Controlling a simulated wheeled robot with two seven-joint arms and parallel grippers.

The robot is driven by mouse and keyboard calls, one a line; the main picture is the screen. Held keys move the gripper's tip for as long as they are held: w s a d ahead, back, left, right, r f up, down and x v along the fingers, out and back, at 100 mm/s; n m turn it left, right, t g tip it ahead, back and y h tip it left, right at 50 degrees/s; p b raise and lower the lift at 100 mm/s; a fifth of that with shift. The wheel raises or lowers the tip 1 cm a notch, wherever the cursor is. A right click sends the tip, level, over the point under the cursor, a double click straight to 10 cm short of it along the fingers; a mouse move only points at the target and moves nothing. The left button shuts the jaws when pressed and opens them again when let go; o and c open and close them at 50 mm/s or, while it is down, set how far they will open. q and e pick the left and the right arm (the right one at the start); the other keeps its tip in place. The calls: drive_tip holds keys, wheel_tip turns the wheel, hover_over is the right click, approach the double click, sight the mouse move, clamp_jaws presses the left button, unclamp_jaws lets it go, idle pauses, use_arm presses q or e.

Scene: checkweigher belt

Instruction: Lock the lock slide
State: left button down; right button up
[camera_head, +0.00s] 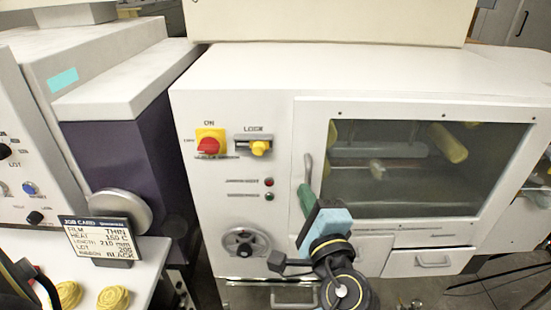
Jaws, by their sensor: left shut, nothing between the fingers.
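The lock slide (253,146) is on the white machine's front panel under the label "LOCK". My right gripper is not in view.
A red and yellow rotary switch (210,141) is left of the slide. Below are indicator buttons (269,182) and a round dial (246,242). A windowed door (400,220) is at right. A job card (100,238) and yellow coils (113,298) are at lower left.

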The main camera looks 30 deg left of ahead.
sight(259, 147)
use_arm(q)
drive_tip(key=p+x, duration=0.1)
drive_tip(key=x, duration=0.3)
drive_tip(key=p+x, duration=0.1)
drive_tip(key=x, duration=0.4)
drive_tip(key=shift+w+a+r+p, duration=0.15)
drive_tip(key=shift+r+p, duration=0.1)
drive_tip(key=shift+p, duration=0.05)
drive_tip(key=a, duration=0.1)
drive_tip(key=s+a+p, duration=0.1)
drive_tip(key=a, duration=0.1)
drive_tip(key=shift+s+a+r+p, duration=0.3)
drive_tip(key=shift+a+r+p, duration=0.05)
drive_tip(key=shift+p, duration=0.05)
drive_tip(key=shift+s, duration=0.1)
